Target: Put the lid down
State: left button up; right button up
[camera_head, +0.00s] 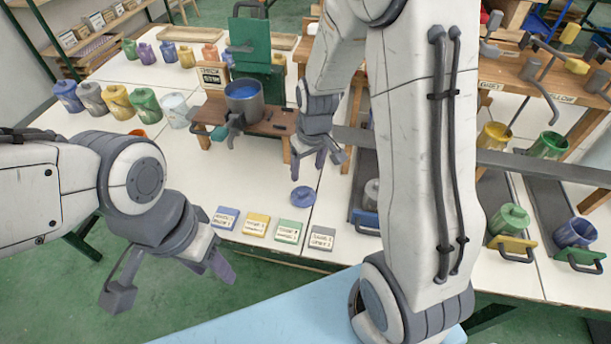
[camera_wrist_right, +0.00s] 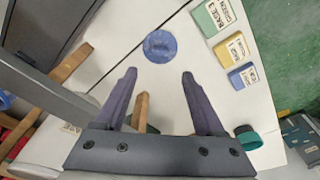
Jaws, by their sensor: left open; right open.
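A round blue lid (camera_head: 303,196) with a small knob lies on the white table, near its front edge. In the right wrist view the lid (camera_wrist_right: 160,46) is just beyond the fingertips and apart from them. My right gripper (camera_head: 318,165) is open and empty, pointing down, a little behind the lid in the head view; its two fingers (camera_wrist_right: 159,74) are spread wide. My left gripper (camera_head: 170,284) is open and empty, in front of the table at the lower left.
Blue, yellow, green and grey labelled cards (camera_head: 256,224) line the front edge. A wooden stand (camera_head: 258,128) holds a pot of blue paint (camera_head: 244,98). Lidded cans (camera_head: 117,101) stand at the left. Dark lanes with cans lie at the right.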

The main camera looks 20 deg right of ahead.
jog(key=s+a+r+n, duration=0.3)
jog(key=s+a+r, duration=0.55)
jog(key=a, duration=0.25)
jog(key=s+a+r+n+g, duration=0.1)
jog(key=s, duration=0.5)
jog(key=s+a+r+n, duration=0.1)
jog(key=s+a, duration=0.1)
jog(key=s, duration=0.5)
jog(key=shift+s+a+r+g+y, duration=0.2)
jog(key=shift+s+r+g+y, duration=0.1)
jog(key=shift+g, duration=0.1)
jog(key=shift+w, duration=0.1)
